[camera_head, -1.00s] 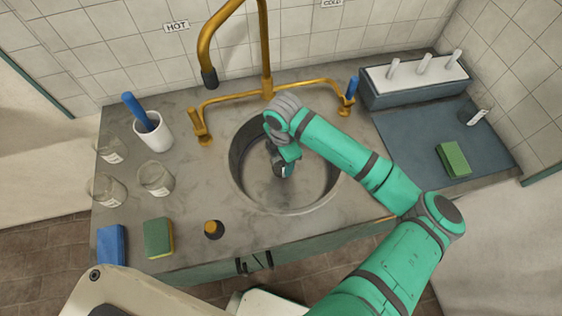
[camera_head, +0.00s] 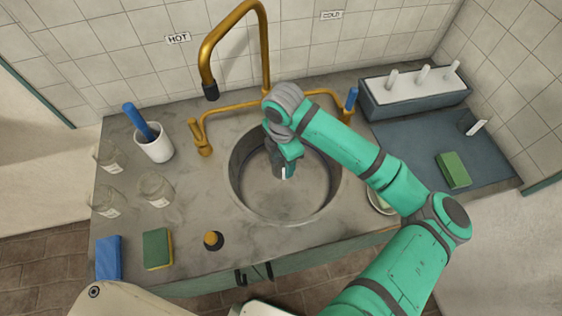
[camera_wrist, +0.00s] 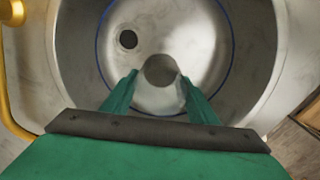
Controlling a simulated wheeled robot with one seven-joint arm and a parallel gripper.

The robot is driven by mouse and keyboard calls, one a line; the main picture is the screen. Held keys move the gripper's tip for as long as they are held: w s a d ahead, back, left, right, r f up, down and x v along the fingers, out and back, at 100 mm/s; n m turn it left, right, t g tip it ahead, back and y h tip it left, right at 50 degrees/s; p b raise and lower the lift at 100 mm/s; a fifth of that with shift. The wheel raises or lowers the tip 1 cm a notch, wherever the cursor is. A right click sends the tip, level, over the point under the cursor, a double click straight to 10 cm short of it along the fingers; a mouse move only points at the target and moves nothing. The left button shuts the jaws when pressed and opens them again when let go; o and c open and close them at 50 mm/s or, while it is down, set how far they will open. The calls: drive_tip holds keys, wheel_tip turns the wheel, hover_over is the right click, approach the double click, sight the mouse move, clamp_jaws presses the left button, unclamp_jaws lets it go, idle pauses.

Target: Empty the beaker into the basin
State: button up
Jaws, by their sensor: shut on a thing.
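The round grey basin (camera_head: 270,207) is sunk into the stone counter below the brass tap. My gripper (camera_head: 283,170) points down inside the basin's opening in the head view. In the wrist view my gripper (camera_wrist: 158,82) has its green fingers closed around a small round greyish thing (camera_wrist: 160,70), which I take to be the clear beaker. A white patch like the beaker's label (camera_head: 284,173) shows at the fingertips in the head view. Most of the beaker is hidden by my gripper, and I cannot tell its tilt or contents. A dark drain hole (camera_wrist: 128,39) shows in the basin floor.
Several clear labelled glass vessels (camera_head: 156,188) and a white cup (camera_head: 154,146) stand on the left. The brass tap (camera_head: 264,60) rises behind the basin.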

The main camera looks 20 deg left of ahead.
drive_tip(key=shift+r, duration=0.3)
drive_tip(key=shift+a+r+t+h, duration=0.1)
drive_tip(key=shift+r+t+h, duration=0.05)
drive_tip(key=shift+t+h, duration=0.85)
drive_tip(key=shift+r+t+h, duration=0.1)
drive_tip(key=shift+t+h, duration=0.6)
drive_tip(key=shift+h, duration=0.3)
drive_tip(key=shift+d+g+y, duration=0.2)
drive_tip(key=shift+g+y, duration=0.5)
drive_tip(key=g+y, duration=0.2)
drive_tip(key=shift+a+r+y, duration=0.1)
drive_tip(key=shift+r+y, duration=0.15)
drive_tip(key=shift+y, duration=0.05)
drive_tip(key=shift+r, duration=0.1)
drive_tip(key=shift+s+d+r, duration=0.3)
drive_tip(key=shift+s+r, duration=0.15)
drive_tip(key=shift+r, duration=0.3)
drive_tip(key=shift+s+d+r, duration=0.25)
drive_tip(key=shift+s+r, duration=0.2)
drive_tip(key=shift+r, duration=0.25)
drive_tip(key=shift+s+d+r, duration=0.3)
drive_tip(key=shift+s+r, duration=0.15)
drive_tip(key=shift+r, duration=0.3)
